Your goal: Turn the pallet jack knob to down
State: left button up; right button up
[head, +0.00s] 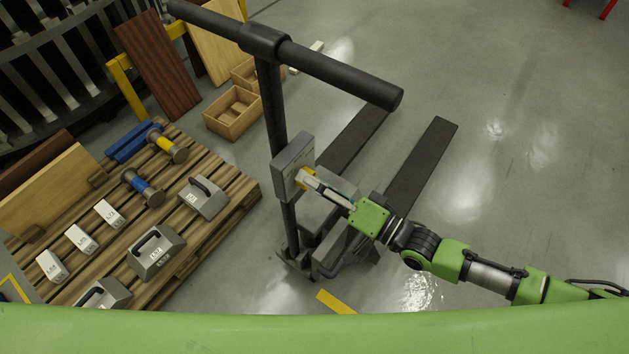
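The pallet jack stands in the middle of the head view, with a black T-handle (335,72) on an upright post and two dark forks (422,165) behind. A grey box (292,163) is fixed on the post. The knob's setting cannot be read. My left gripper is not in view.
On the left, a wooden pallet (222,165) carries grey weights (157,252), white blocks (82,239) and blue and yellow dumbbell-like pieces. Wooden crates (233,112) and boards (158,65) stand behind it. The floor at the right is clear.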

jog(key=shift+d, duration=0.1)
jog(key=v, duration=1.2)
dwell(0.4)
jog(key=w+d+f+n+h, duration=0.1)
jog(key=w+d+f+h, duration=0.15)
jog(key=f, duration=0.55)
jog(key=w+d+f+h, duration=0.2)
jog(key=d+f+h, duration=0.1)
jog(key=f, duration=0.5)
jog(key=w+d+f+n+h, duration=0.1)
jog(key=w+d+f+h, duration=0.15)
jog(key=f, duration=0.45)
jog(key=s+d+f+g+h, duration=0.1)
jog(key=s+d+f+h, duration=0.35)
jog(key=f, duration=0.65)
jog(key=s+d+f+g+h, duration=0.1)
jog(key=s+d+f+g, duration=0.1)
jog(key=s+f, duration=0.5)
jog(key=s+d+f+g+h, duration=0.1)
jog(key=s+f+g, duration=0.1)
jog(key=s+f, duration=0.5)
jog(key=s+a+f+g, duration=0.1)
jog(key=s+g, duration=0.1)
jog(key=s, duration=0.8)
jog(key=s+a+f+n+g, duration=0.1)
jog(key=s+f+g, duration=0.1)
jog(key=s, duration=0.8)
jog(key=shift+s+a+n+g, duration=0.2)
jog(key=shift+n+g, duration=0.1)
